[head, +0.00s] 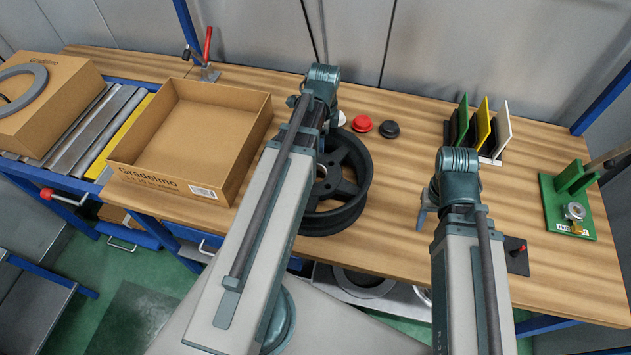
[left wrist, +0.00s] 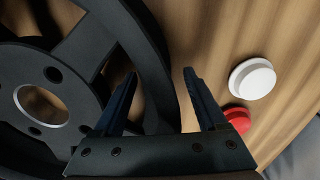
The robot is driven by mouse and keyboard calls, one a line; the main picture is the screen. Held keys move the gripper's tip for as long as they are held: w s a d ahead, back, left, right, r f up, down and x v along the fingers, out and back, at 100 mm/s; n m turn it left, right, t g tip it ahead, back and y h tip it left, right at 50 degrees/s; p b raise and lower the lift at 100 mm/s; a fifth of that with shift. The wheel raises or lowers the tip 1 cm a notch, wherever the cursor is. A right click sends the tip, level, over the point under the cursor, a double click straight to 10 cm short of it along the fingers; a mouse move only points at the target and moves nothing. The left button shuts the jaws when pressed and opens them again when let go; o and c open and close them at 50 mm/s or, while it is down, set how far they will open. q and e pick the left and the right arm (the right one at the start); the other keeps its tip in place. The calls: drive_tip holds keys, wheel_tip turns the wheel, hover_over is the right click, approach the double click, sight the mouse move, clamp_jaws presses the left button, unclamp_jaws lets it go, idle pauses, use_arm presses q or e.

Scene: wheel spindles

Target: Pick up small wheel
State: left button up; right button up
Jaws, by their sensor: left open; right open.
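A black spoked wheel (head: 345,190) lies flat on the wooden table, partly hidden behind my left arm in the head view. It also fills the left part of the left wrist view (left wrist: 85,45). My left gripper (left wrist: 160,76) is open and empty. In the left wrist view its fingers appear to either side of the wheel's outer rim, one over the wheel and one over the table side; their height above it cannot be told. My left gripper is hidden behind its arm in the head view. My right gripper (head: 424,204) is mostly hidden by its wrist, right of the wheel.
A red cap (head: 362,123), a black cap (head: 389,129) and a white cap (left wrist: 252,78) lie behind the wheel. An open cardboard box (head: 150,183) stands left. A rack with coloured plates (head: 490,155) and a green fixture (head: 555,215) stand right.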

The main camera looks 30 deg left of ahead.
use_arm(q)
clamp_jaws()
idle(0.3)
idle(1.1)
